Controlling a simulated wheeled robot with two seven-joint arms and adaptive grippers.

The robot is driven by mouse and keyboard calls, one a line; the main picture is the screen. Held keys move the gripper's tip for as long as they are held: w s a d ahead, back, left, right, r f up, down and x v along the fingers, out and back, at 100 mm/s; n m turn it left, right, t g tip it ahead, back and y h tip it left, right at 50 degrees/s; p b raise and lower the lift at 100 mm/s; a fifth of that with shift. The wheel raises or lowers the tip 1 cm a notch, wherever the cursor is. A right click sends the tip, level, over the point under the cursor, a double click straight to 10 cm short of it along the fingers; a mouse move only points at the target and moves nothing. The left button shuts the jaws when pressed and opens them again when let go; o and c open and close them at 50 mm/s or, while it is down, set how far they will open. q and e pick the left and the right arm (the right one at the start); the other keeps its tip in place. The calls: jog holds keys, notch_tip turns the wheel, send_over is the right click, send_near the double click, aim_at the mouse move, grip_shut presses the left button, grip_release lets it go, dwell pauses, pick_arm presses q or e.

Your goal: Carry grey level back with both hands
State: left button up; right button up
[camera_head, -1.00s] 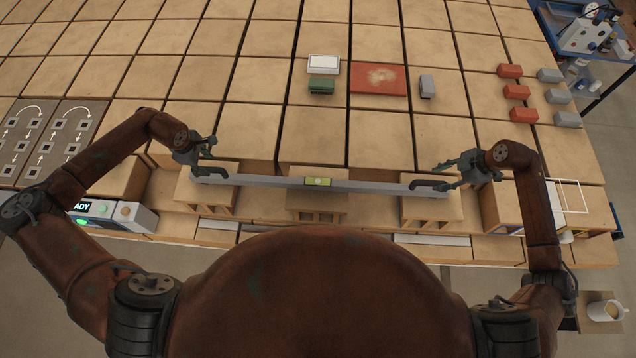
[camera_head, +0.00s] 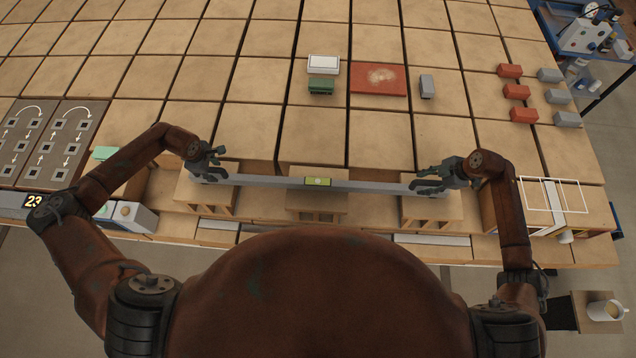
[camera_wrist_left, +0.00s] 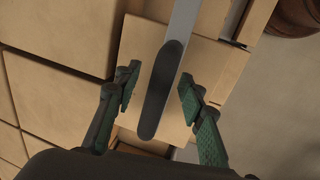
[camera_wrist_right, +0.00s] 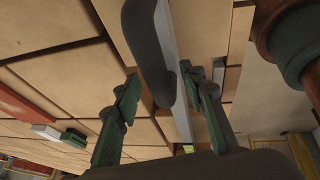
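The long grey level (camera_head: 270,182) lies across the wooden supports near the table's front edge, with a yellow-green vial (camera_head: 318,182) at its middle and a dark handle at each end. My left gripper (camera_head: 208,166) is at the left end. In the left wrist view its fingers (camera_wrist_left: 160,95) are open on either side of the dark handle (camera_wrist_left: 161,92), with gaps visible. My right gripper (camera_head: 436,178) is at the right end. In the right wrist view its fingers (camera_wrist_right: 165,90) are open around the other handle (camera_wrist_right: 150,50); the right finger is very close to it.
Three wooden supports stand under the level, including the middle one (camera_head: 316,203). Behind it lie a green block (camera_head: 321,85), a white block (camera_head: 324,64), a red plate (camera_head: 379,80) and a grey block (camera_head: 427,87). A display box (camera_head: 125,215) stands at front left. Tabletop between is clear.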

pick_arm(q)
jog(key=shift+c, duration=0.3)
pick_arm(e)
jog(key=shift+c, duration=0.2)
pick_arm(q)
grip_shut()
pick_arm(e)
grip_shut()
pick_arm(q)
jog(key=shift+w+r, duration=0.15)
jog(key=shift+r, duration=0.05)
pick_arm(e)
jog(key=shift+w+r, duration=0.1)
jog(key=shift+r, duration=0.1)
